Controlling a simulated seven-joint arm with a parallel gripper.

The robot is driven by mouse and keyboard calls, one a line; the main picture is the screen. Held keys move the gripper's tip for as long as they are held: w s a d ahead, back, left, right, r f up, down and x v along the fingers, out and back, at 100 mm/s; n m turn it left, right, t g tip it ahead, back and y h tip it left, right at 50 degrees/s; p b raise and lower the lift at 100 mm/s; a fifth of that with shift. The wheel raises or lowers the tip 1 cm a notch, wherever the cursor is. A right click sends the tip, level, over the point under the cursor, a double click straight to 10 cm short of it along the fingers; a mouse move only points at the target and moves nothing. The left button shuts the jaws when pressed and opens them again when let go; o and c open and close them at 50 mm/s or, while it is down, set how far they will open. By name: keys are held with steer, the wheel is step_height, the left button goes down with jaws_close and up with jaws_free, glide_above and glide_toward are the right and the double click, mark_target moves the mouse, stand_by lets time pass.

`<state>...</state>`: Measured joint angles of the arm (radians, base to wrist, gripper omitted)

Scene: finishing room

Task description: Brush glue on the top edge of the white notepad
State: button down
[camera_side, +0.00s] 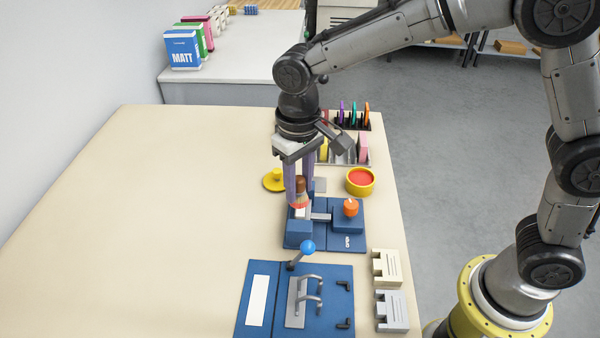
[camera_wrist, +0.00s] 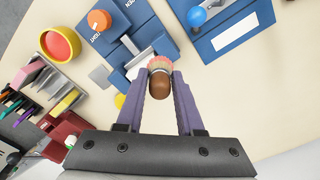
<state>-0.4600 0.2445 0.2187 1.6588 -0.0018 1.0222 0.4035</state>
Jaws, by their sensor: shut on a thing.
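My gripper (camera_side: 299,190) points down over the blue clamping jig (camera_side: 322,238). Its purple fingers are shut on a brush, whose brown handle (camera_wrist: 160,86) shows between them in the wrist view. The brush's pale and reddish bristle end (camera_side: 299,204) is low over the left part of the jig. A white piece, seemingly the white notepad (camera_wrist: 140,62), lies in the jig right beside the bristles and is partly hidden by them and a finger. I cannot tell whether the bristles touch it. A yellow pot (camera_side: 361,188) holding red glue stands behind the jig, to the right.
An orange knob (camera_side: 350,208) stands on the jig. In front is a blue fixture (camera_side: 340,300) with a blue-ball lever (camera_side: 307,247). Cream (camera_side: 386,267) and grey blocks (camera_side: 391,311) line the right edge. Pad racks (camera_side: 348,153) stand behind. The table's left side is clear.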

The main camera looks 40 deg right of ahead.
mark_target(299, 203)
steer(key=shift+f, duration=1.95)
steer(key=shift+w+d+f, duration=0.25)
steer(key=shift+w+f, duration=0.05)
steer(key=shift+f, duration=0.2)
steer(key=shift+w+d+f, duration=0.15)
steer(key=shift+w+d, duration=0.4)
steer(key=shift+d, duration=0.05)
steer(key=shift+w+d, duration=2.1)
steer(key=shift+s+a, duration=2.9)
steer(key=shift+r, duration=4)
